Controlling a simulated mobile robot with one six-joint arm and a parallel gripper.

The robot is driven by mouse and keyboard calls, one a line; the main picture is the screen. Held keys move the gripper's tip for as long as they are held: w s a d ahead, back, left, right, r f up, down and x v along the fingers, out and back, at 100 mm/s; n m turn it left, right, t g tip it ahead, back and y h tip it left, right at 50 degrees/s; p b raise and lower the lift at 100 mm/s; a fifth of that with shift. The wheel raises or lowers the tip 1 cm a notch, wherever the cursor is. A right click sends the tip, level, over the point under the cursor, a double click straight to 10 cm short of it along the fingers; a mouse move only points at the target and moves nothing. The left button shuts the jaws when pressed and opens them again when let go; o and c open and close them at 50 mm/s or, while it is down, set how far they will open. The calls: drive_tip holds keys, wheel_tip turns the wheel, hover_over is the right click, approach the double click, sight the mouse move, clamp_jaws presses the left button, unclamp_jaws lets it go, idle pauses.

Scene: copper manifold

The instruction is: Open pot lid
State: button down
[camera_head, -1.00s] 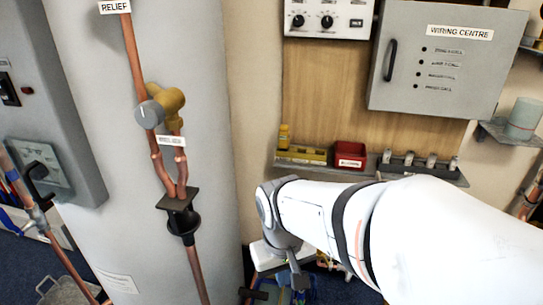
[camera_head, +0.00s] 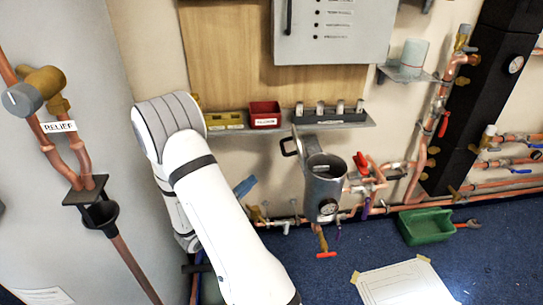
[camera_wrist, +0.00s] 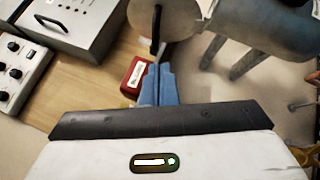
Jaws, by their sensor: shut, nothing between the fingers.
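The pot (camera_head: 325,190) is a grey metal cylinder with a dial gauge low on its front, fixed among the pipes by the wall. Its mouth shows dark and open in the head view. The lid (camera_head: 298,143) stands tilted up at the pot's left rim, with a dark loop handle. In the wrist view the lid (camera_wrist: 143,20) is a round disc with a dark bar handle, beside the pot body (camera_wrist: 262,28). My gripper (camera_wrist: 158,72) has blue fingers, shut and empty, seeming just short of the lid. Its blue fingers also show left of the pot (camera_head: 245,186).
A shelf (camera_head: 350,120) with a red bin (camera_head: 265,114) runs above and behind the pot. Copper pipes and valves (camera_head: 370,180) crowd its right. A green tray (camera_head: 425,226) lies on the blue floor. A large grey cylinder (camera_head: 70,230) stands at left.

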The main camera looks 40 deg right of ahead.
drive_tip(key=w+d+r+n+t+b, duration=0.1)
drive_tip(key=w+d+r+t, duration=0.2)
drive_tip(key=d, duration=0.8)
drive_tip(key=shift+d, duration=0.1)
